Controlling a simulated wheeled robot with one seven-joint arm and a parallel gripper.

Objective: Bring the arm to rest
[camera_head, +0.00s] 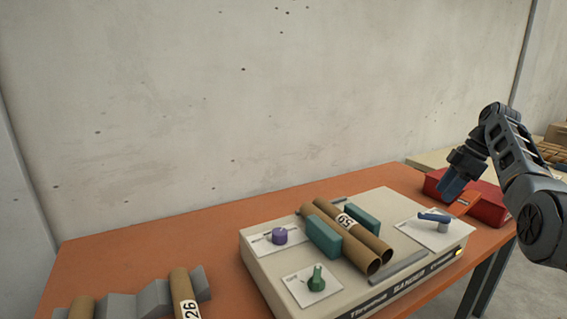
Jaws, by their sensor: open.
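My arm comes in from the right edge, with its dark links bent over the right end of the table. My gripper (451,189) points down in front of the red box, apart from the machine. Its fingers look blue and are open; the gap between them is hard to make out at this size. No object shows in the fingers.
A beige machine (262,262) stands on the orange table (150,245), with cardboard tubes (345,232), teal blocks, a purple knob (279,236), a green knob (316,278) and a blue lever (434,217). A red box (487,205) is at right. A grey rack (153,298) holds tubes at front left.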

